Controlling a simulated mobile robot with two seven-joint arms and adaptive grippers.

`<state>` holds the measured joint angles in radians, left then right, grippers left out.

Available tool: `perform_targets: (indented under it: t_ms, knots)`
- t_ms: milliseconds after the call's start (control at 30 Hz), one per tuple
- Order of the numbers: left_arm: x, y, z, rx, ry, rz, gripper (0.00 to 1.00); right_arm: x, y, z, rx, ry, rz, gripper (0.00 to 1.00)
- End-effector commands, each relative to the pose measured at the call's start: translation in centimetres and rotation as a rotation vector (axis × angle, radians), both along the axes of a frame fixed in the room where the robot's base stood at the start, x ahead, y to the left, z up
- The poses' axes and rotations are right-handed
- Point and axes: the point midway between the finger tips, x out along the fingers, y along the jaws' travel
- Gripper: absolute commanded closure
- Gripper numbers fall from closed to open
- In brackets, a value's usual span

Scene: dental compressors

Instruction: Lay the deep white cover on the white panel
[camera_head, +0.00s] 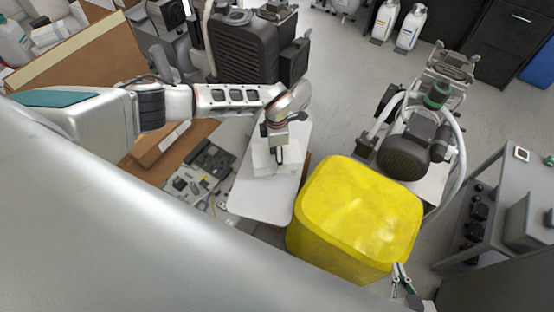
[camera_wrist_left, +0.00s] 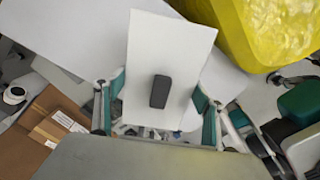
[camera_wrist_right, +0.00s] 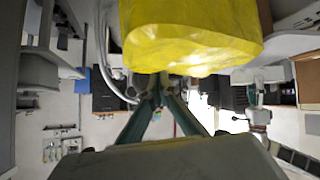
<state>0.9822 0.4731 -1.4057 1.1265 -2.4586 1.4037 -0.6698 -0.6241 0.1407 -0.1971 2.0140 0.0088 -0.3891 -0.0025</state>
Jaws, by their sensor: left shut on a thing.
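The deep white cover (camera_head: 262,158) is a pale box-like piece over the far half of the white panel (camera_head: 262,202). My left gripper (camera_head: 280,156) comes down on it from above. In the left wrist view the cover (camera_wrist_left: 172,42) lies between the two spread fingers of my left gripper (camera_wrist_left: 159,88), with a dark block on its face. The panel (camera_wrist_left: 222,76) shows behind it. I cannot tell whether the cover touches the panel. My right gripper (camera_head: 401,268) is beside the yellow box, its fingertips close together and empty; it also shows in the right wrist view (camera_wrist_right: 162,82).
A large yellow box (camera_head: 358,215) stands right beside the panel. A compressor (camera_head: 405,155) stands behind it, and a grey bench (camera_head: 495,195) is at the right. Small parts (camera_head: 195,182) and a brown box (camera_head: 160,150) lie left of the panel. Grey floor is open at the back.

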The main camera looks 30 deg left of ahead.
Motion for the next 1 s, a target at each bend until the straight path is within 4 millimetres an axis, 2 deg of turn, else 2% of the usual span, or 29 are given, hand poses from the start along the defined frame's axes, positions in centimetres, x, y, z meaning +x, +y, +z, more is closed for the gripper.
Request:
perform_targets:
  t_ms: [300,500,700,733,800,1000]
  knots:
    - [-0.2,0.0,-4.2,0.001,0.004,0.001,0.56,-0.4,0.0,-1.3,-0.009,0.009,0.005,1.00]
    - [0.0,0.0,-4.1,0.001,-0.001,-0.001,0.56,-0.1,0.0,-0.7,-0.009,0.000,0.005,1.00]
    - [0.0,0.0,-4.5,0.000,0.000,0.000,0.56,-0.4,-0.1,-1.1,-0.010,0.007,0.004,1.00]
    - [0.0,0.0,-4.5,0.001,0.001,0.000,0.29,-0.4,-0.1,-1.1,-0.010,0.007,0.004,1.00]
    - [0.0,0.0,-4.4,0.000,0.000,0.000,0.14,-0.4,-0.1,-1.2,-0.011,0.009,0.004,1.00]
    - [0.0,0.0,-4.4,0.000,0.000,0.000,0.14,-0.5,-0.1,-1.2,-0.011,0.011,0.003,1.00]
